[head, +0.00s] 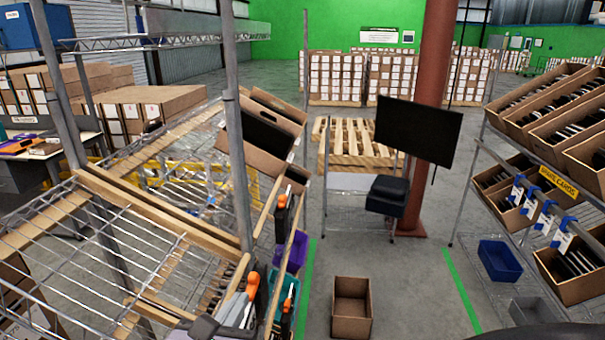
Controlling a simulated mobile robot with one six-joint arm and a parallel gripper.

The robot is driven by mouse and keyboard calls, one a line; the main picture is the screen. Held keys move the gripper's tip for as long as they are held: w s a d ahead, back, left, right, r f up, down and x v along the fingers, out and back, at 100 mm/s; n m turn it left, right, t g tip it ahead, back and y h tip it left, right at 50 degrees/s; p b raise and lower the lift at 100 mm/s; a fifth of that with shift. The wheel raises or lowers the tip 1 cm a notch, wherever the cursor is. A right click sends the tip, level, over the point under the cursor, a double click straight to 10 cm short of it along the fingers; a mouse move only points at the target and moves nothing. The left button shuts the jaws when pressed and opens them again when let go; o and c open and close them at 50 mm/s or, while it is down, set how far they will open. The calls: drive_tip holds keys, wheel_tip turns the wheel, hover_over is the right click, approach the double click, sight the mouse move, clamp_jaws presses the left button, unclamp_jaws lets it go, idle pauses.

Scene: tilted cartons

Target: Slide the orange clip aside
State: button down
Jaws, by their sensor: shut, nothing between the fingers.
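An orange clip (252,284) with a dark body sits on the wooden front edge of the wire rack, at the lower middle of the head view. Two similar orange-and-black clips show nearby, one higher up the rack (282,203) and one lower right (287,305). My gripper (243,298), with pale grey fingers, points up from the bottom edge close to the nearest clip. It is shut and holds nothing. Whether the fingertips touch the clip cannot be told. The fingers hide part of the clip's lower side.
Tilted brown cartons (262,140) stand at the upper end of the tilted rack (160,270). Purple (297,250) and teal bins hang beside the clips. An open carton (352,308) is on the floor.

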sight(252, 280)
drive_tip(key=b+x, duration=0.1)
drive_tip(key=x, duration=0.3)
drive_tip(key=shift+w+f, duration=0.1)
drive_tip(key=shift+w, duration=0.4)
